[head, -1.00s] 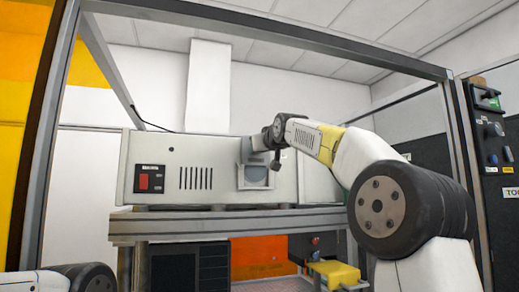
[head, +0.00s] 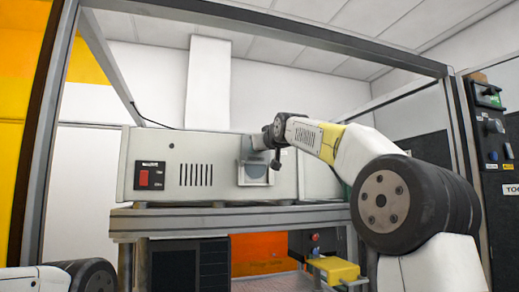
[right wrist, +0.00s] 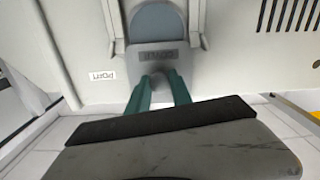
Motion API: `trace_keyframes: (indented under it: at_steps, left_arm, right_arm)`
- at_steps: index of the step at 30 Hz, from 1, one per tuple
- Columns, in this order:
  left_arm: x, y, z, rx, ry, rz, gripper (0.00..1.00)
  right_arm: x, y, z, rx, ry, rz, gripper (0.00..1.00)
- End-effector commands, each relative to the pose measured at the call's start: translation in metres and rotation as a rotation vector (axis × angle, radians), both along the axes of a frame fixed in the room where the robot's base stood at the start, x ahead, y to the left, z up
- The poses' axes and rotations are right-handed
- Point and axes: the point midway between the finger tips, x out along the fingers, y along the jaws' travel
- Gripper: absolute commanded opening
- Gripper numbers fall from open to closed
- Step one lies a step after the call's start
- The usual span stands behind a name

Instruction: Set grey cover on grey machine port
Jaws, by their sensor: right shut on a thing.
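The grey machine (head: 165,150) is a light box with a red switch and vent slots, standing on a bench. Its port (head: 256,174) shows as a blue-grey round area in a grey frame on the front face; it also shows in the right wrist view (right wrist: 156,20), between two side rails. My right gripper (right wrist: 159,80) has teal fingers shut on the grey cover (right wrist: 158,55), a plate with a dark label. The cover is right at the port frame; I cannot tell whether it is touching or seated. My left gripper is out of view.
A metal frame (head: 270,30) surrounds the bench (head: 225,221). A control panel (head: 492,125) is at the right. A "PORT" label (right wrist: 102,75) is beside the frame.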

Motion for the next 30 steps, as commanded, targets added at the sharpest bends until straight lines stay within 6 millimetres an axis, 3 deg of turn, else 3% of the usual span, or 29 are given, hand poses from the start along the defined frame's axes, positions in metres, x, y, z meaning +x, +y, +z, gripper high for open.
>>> trace_keyframes:
  at_steps: [30]
  left_arm:
    - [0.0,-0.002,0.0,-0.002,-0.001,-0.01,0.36]
  right_arm:
    - [0.0,0.0,-0.01,0.0,-0.001,-0.001,0.0]
